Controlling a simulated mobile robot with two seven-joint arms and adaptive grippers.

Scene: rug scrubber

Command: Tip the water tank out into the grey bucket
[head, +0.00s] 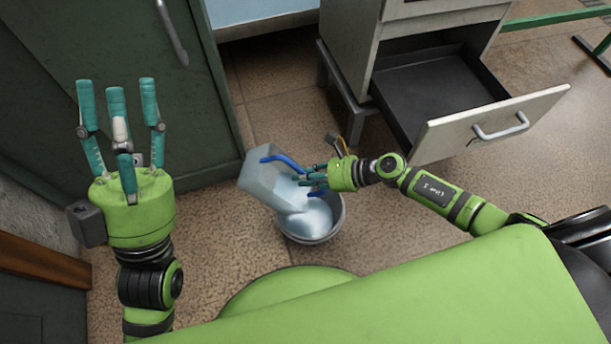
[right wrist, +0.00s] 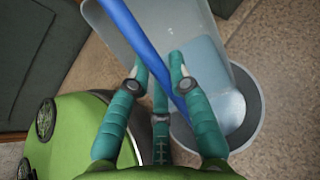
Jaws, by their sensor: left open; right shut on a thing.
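The water tank (head: 268,183) is a clear, pale box with a blue handle (head: 284,161). It is tilted over the grey bucket (head: 312,236), its lower end at the bucket's mouth. Pale, whitish-blue water shows in the tank's lower part and in the bucket. My right gripper (head: 314,178) is shut on the blue handle. In the right wrist view the fingers close around the blue handle (right wrist: 150,45), with the tank (right wrist: 200,60) beyond and the bucket rim (right wrist: 258,110) below it. My left gripper (head: 121,125) is open and empty, raised at the left, fingers up.
A grey cabinet with an open drawer (head: 440,85) stands at the upper right, the drawer front jutting out near my right arm. A dark green cabinet (head: 110,60) stands at the left behind my left gripper. Brown floor (head: 225,260) is clear left of the bucket.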

